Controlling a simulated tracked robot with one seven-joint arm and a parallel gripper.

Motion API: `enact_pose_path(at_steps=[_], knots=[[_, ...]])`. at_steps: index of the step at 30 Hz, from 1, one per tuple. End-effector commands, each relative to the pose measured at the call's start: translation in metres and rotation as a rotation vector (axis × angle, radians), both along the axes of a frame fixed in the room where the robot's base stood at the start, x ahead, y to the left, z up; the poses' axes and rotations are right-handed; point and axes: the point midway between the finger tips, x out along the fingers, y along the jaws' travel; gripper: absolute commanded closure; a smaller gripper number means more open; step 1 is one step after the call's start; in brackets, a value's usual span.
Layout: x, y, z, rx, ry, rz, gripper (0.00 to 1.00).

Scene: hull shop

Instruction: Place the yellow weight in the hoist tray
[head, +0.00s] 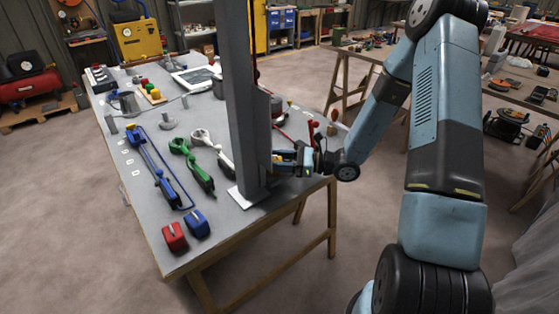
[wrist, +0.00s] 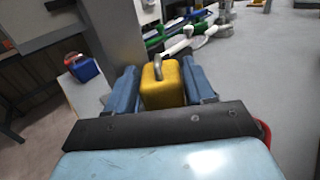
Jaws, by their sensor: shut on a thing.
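The yellow weight (wrist: 163,88), a block with a grey loop handle on top, sits between the two blue fingers of my gripper (wrist: 160,78) in the wrist view. The fingers are shut on its sides. In the head view my gripper (head: 288,160) is just right of the foot of a tall grey post (head: 242,100), over the right edge of the table. The post hides part of what is behind it. I cannot make out the hoist tray for sure in either view.
A red weight (head: 174,237) and a blue weight (head: 197,224) stand at the table's near corner. Green and blue clamps (head: 196,170) lie left of the post, which stands on a white base plate (head: 244,199). Red-topped pieces stand behind my gripper. Open floor lies left of the table (head: 160,215).

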Motion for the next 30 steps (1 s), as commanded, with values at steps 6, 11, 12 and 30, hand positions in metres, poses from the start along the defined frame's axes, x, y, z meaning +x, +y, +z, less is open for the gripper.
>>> enact_pose_path(at_steps=[6, 11, 12, 30], knots=[[0.000, 0.000, -0.002, 0.000, 0.000, -0.001, 0.36], [0.000, -0.001, -0.002, 0.000, 0.000, -0.001, 0.21], [0.000, -0.001, -0.002, 0.000, 0.000, -0.001, 0.21], [-0.008, -0.051, 0.000, 0.000, 0.000, -0.006, 0.21]])
